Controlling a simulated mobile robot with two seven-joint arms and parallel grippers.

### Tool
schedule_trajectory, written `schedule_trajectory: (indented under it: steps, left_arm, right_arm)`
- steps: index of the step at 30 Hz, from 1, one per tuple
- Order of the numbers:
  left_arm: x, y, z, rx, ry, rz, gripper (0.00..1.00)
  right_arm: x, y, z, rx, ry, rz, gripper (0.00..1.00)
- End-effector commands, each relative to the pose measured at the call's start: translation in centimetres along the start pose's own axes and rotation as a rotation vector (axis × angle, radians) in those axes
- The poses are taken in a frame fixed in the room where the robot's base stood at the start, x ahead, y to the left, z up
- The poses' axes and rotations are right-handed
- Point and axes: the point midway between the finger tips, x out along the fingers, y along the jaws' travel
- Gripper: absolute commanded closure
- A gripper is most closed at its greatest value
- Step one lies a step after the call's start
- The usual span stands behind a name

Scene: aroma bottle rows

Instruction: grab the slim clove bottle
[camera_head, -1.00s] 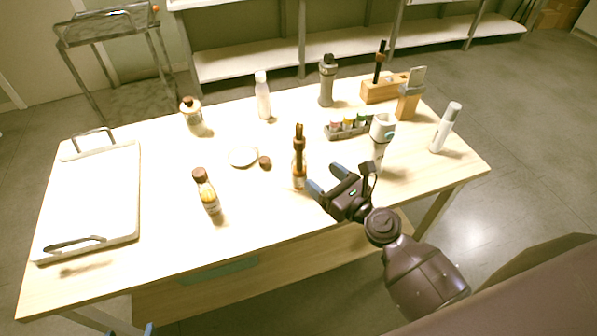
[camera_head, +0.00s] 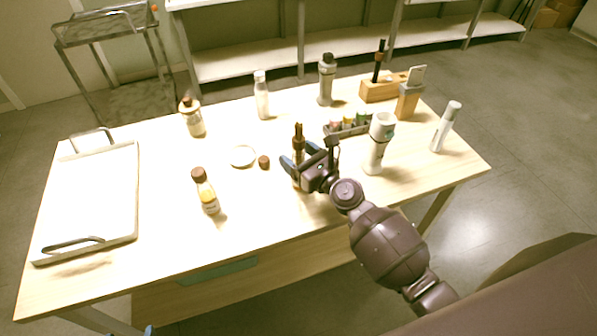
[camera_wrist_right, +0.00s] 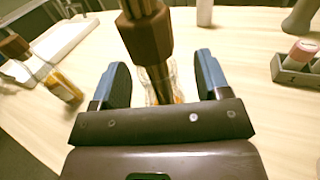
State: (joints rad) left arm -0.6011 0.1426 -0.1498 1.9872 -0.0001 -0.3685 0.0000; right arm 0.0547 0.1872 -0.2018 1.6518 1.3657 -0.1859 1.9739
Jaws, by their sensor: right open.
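A slim bottle with a tall dark brown top (camera_head: 298,140) stands upright on the table; I take it for the clove bottle, though I cannot read a label. My right gripper (camera_head: 299,158) is open at this bottle, hiding part of its lower body. In the right wrist view the brown top (camera_wrist_right: 148,38) rises between the two blue fingers, with gaps on both sides. Its clear amber-tinted body is partly hidden by the gripper's palm. A blue tip of my left gripper (camera_head: 148,330) shows at the bottom edge; its opening is hidden.
A white device (camera_head: 377,146) and a rack of small jars (camera_head: 346,125) stand close right. A white tray (camera_head: 118,205) fills the left end.

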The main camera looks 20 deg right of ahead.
Motion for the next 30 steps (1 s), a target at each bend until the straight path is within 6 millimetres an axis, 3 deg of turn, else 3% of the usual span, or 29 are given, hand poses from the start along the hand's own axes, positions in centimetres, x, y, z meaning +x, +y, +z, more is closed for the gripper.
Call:
schedule_trajectory:
  steps: [6,19,30]
  left_arm:
    - [-0.03,-0.02,-0.12,0.0,0.002,0.0,0.25]
    - [-0.05,-0.01,-0.18,0.0,0.003,0.0,0.25]
    - [-0.24,-0.05,-0.62,0.0,0.006,0.0,0.25]
  right_arm:
    - [0.03,0.01,0.0,0.0,0.0,0.0,0.34]
    - [0.01,0.0,-0.01,0.0,0.0,0.0,1.0]
    - [0.04,0.0,0.59,-0.001,-0.002,0.0,1.0]
